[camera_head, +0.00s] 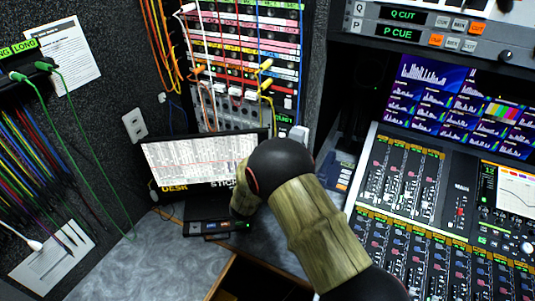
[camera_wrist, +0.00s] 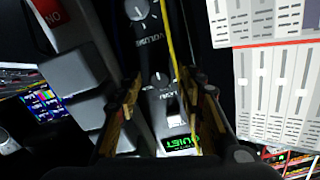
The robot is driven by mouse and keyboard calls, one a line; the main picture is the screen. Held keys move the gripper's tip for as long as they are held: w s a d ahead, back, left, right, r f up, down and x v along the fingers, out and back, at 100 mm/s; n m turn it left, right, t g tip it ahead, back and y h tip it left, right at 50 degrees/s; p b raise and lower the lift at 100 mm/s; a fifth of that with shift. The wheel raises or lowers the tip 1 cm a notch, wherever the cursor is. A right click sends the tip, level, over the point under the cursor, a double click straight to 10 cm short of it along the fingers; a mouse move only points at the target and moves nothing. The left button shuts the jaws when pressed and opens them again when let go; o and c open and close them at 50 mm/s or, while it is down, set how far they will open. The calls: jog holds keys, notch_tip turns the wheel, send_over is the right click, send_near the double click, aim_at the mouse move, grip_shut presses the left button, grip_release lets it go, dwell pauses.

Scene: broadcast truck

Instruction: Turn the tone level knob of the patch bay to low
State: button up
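The patch bay (camera_head: 232,117) stands at the back in the head view, with rows of jacks and plugged cords. My arm hides part of its lower end and my gripper in that view. In the wrist view my gripper (camera_wrist: 168,92) is open, with one finger on each side of a small dark knob (camera_wrist: 160,80) on a grey panel. Whether the fingers touch the knob I cannot tell. Its label is too blurred to read surely. A green lit display (camera_wrist: 181,143) below it seems to read QUIET. A larger knob (camera_wrist: 138,9) marked VOLUME sits above.
A monitor (camera_head: 195,160) stands below the patch bay. A mixing console (camera_head: 440,205) fills the right side. Coloured cords hang before the patch bay, and a yellow cord (camera_wrist: 170,35) runs near the knobs. Grey blocks (camera_wrist: 75,80) stand left of my gripper in the wrist view.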

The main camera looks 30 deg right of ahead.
jog(key=s+a+m+b, duration=0.4)
jog(key=s+a+m, duration=0.15)
jog(key=m, duration=0.35)
jog(key=w+a+r+n+t+y+p, duration=0.3)
jog(key=w+a+r+n+y, duration=0.2)
jog(key=a+r+n+y, duration=0.55)
jog(key=s+a+r+n+g+y+p, duration=0.1)
jog(key=s+a+r+n+y+p, duration=0.1)
jog(key=s+a+r+n+y, duration=0.2)
jog(key=shift+s+a+r+g, duration=0.4)
jog(key=shift+s+a+r, duration=1.1)
jog(key=shift+s+r, duration=1.15)
jog(key=shift+w+r, duration=0.25)
jog(key=shift+w, duration=0.05)
